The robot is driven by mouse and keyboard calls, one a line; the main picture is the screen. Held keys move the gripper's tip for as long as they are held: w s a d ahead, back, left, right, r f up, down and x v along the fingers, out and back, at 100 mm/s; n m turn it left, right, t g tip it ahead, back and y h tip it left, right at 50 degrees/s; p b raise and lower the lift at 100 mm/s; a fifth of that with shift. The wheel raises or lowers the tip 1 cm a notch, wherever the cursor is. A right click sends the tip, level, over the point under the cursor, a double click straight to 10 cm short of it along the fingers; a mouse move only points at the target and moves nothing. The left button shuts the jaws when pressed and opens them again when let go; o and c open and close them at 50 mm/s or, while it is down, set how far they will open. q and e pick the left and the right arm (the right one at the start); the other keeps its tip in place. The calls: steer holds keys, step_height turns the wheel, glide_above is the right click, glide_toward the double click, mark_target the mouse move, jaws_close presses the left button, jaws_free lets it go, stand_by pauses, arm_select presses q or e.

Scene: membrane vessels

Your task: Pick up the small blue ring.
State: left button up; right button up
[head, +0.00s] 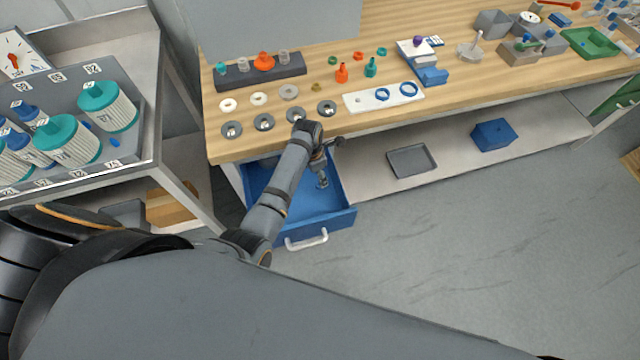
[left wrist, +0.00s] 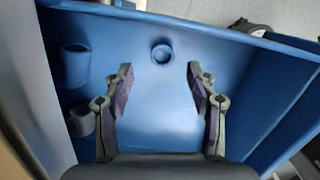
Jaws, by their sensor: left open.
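In the left wrist view, a small blue ring (left wrist: 161,54) lies on the floor of the open blue drawer (left wrist: 270,75). It is blue on blue, with a darker centre. My left gripper (left wrist: 160,74) is open and empty, pointing down into the drawer. The ring shows in the gap between its fingertips, slightly beyond them, and appears apart from both fingers. I cannot make out the ring in that view. My right gripper is not in view.
Drawer walls surround the gripper. On the bench above, two larger blue rings (head: 382,94) (head: 408,89) lie on a white plate (head: 358,104). A grey tray (head: 412,160) sits on the lower shelf.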

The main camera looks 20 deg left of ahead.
mark_target(319, 186)
arm_select(q)
steer(key=f, duration=0.5)
steer(key=shift+d, duration=0.25)
steer(key=shift+r, duration=0.1)
steer(key=c, duration=0.8)
